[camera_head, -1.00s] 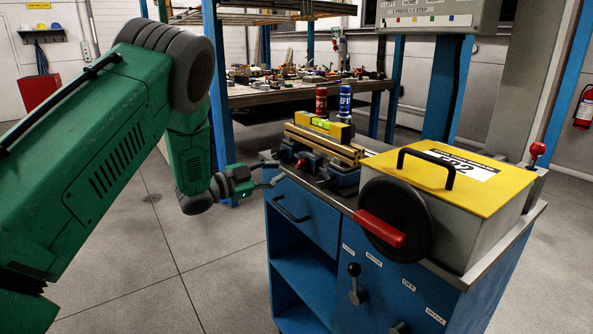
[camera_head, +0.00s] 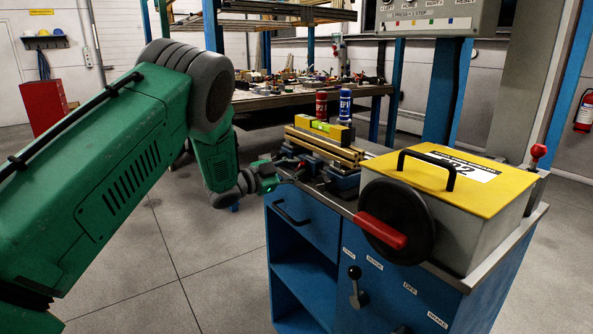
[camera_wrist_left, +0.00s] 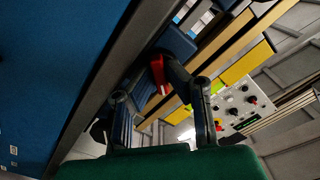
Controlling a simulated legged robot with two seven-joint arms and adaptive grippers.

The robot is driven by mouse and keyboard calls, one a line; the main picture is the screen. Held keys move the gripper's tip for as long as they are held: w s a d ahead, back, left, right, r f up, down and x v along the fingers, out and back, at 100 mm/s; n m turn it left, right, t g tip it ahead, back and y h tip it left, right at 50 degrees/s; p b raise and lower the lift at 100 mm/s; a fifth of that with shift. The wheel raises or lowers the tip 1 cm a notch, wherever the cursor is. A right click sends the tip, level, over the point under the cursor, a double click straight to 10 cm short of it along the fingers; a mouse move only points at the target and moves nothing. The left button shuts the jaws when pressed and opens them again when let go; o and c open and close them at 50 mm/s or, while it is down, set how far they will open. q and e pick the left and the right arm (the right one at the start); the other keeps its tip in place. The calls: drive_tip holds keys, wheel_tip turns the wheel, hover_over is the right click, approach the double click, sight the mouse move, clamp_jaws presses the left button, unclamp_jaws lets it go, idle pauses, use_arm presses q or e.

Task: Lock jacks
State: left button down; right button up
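Two blue jacks with red parts sit on the cart top under a brass-coloured rail (camera_head: 325,147); the near jack (camera_head: 343,183) and the far jack (camera_head: 290,150) show in the head view. A yellow spirit level (camera_head: 325,128) lies on the rail. My left gripper (camera_head: 284,174) is at the cart's left edge, close beside the jacks. In the left wrist view its two dark fingers (camera_wrist_left: 157,92) are apart, with a red jack part (camera_wrist_left: 158,76) beyond and between them. Contact cannot be told. My right gripper is in neither view.
A grey box with a yellow lid (camera_head: 450,178) and a black wheel with a red handle (camera_head: 392,222) take up the cart's right side. Red (camera_head: 321,104) and blue (camera_head: 345,104) canisters stand behind the rail. A cluttered workbench (camera_head: 300,93) is farther back. Floor left of the cart is clear.

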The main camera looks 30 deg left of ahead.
use_arm(q)
drive_tip(key=shift+f+m, duration=0.15)
drive_tip(key=shift+m, duration=0.55)
drive_tip(key=m+b, duration=0.1)
drive_tip(key=m, duration=0.3)
drive_tip(key=shift+f+b, duration=0.15)
drive_tip(key=shift+b, duration=0.15)
drive_tip(key=m+b, duration=0.2)
drive_tip(key=m, duration=0.2)
drive_tip(key=shift+s+m, duration=0.1)
drive_tip(key=shift+m, duration=0.2)
drive_tip(key=shift+f, duration=0.1)
drive_tip(key=c, duration=2)
unclamp_jaws()
drive_tip(key=shift+o, duration=0.6)
drive_tip(key=shift+s, duration=0.1)
drive_tip(key=shift+a, duration=0.1)
